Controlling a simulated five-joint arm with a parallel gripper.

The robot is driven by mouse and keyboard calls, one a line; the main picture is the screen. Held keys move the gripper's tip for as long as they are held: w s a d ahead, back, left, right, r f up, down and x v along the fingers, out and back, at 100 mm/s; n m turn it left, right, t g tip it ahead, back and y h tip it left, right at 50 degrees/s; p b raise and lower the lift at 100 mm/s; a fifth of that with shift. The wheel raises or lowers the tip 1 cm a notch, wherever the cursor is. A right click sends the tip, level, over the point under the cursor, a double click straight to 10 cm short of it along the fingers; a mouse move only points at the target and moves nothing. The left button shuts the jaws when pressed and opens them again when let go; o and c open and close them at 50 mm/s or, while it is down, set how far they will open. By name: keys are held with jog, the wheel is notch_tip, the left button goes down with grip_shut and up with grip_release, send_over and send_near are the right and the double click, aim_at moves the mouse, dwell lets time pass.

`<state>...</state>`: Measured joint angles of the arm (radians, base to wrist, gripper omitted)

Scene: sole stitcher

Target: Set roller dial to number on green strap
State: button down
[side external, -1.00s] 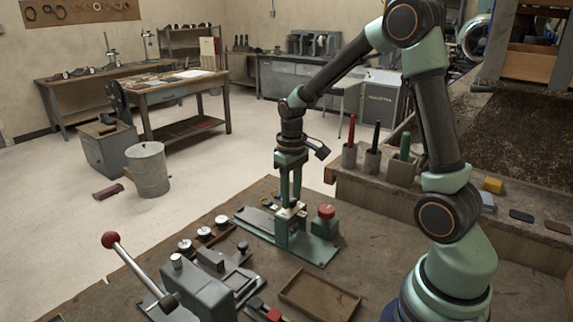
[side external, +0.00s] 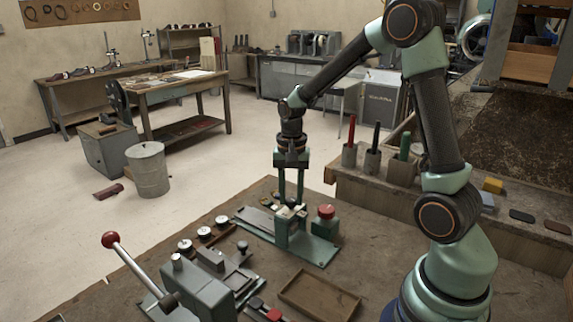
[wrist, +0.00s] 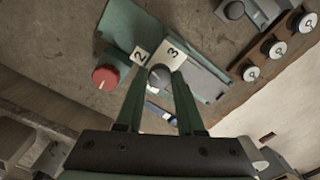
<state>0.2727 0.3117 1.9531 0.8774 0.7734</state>
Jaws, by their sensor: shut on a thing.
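The green stitcher fixture (side external: 318,251) stands on the bench in the side view; its green plate (wrist: 125,22) shows in the wrist view. A dark grey roller dial (wrist: 159,75) sits beside pale tags marked 2 (wrist: 140,56) and 3 (wrist: 173,52). My gripper (wrist: 157,82) points down with its two green fingers at either side of the dial, shut on it. In the side view my gripper (side external: 291,204) covers much of the dial. A red knob (wrist: 105,77) is on the fixture beside it. I cannot make out a green strap or its number.
Numbered white-topped knobs (wrist: 278,48) stand in a row beside the fixture. A lever press with a red ball (side external: 110,239) and an empty brown tray (side external: 318,296) are nearer the camera. Cups with red, black and green handles (side external: 404,146) stand on the right ledge.

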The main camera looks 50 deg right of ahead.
aim_at(291, 199)
jog(key=m, duration=1.1)
jog(key=shift+m, duration=1.9)
jog(key=c, duration=0.5)
grip_release()
notch_tip(291, 199, up, 12)
jog(key=shift+r, duration=0.1)
